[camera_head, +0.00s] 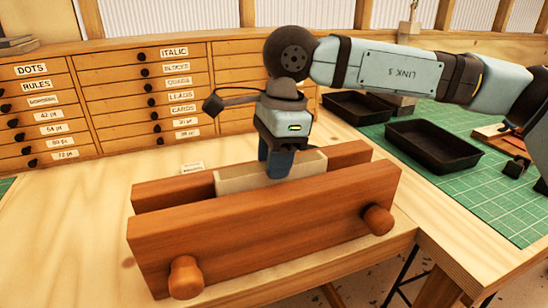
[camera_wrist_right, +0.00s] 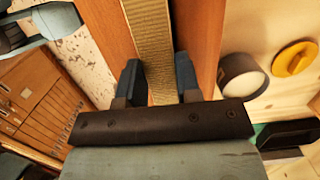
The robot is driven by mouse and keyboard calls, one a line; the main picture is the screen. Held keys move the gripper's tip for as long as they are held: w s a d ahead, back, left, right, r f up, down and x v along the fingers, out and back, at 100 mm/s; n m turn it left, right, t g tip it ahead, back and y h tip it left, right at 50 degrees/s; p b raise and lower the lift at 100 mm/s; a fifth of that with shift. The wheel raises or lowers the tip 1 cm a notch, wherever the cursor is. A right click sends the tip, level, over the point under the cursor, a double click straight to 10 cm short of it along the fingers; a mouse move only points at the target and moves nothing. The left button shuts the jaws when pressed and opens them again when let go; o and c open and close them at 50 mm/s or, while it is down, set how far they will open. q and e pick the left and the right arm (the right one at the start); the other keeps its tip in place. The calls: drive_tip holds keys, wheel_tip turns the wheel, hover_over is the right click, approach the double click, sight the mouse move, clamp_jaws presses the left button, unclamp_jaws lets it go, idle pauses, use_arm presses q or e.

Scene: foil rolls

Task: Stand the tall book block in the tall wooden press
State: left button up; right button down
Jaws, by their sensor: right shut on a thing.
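The reddish-brown wooden press (camera_head: 260,227) lies on the pale bench, with two long jaws and two round screw knobs at the front. The cream book block (camera_head: 235,181) stands in the gap between the jaws, its upper part showing above them; its lower part is hidden. My right gripper (camera_head: 277,168) points down from above and is shut on the block. In the right wrist view the block (camera_wrist_right: 149,30) runs between the two fingers (camera_wrist_right: 158,80), with a press jaw (camera_wrist_right: 200,35) on either side. Whether the block touches the bottom cannot be seen. My left gripper does not show.
A drawer cabinet (camera_head: 110,95) with labels stands behind the press. Black trays (camera_head: 432,144) lie on a green cutting mat (camera_head: 497,200) at the right. In the right wrist view a yellow disc (camera_wrist_right: 295,58) and a round pot (camera_wrist_right: 243,76) stand beside the press. The bench left of the press is clear.

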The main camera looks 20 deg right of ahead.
drive_tip(key=shift+f, duration=0.1)
drive_tip(key=c, duration=0.7)
unclamp_jaws()
drive_tip(key=shift+c, duration=0.2)
drive_tip(key=shift+r+p, duration=1.55)
drive_tip(key=shift+r, duration=2)
drive_tip(key=shift+f, duration=0.1)
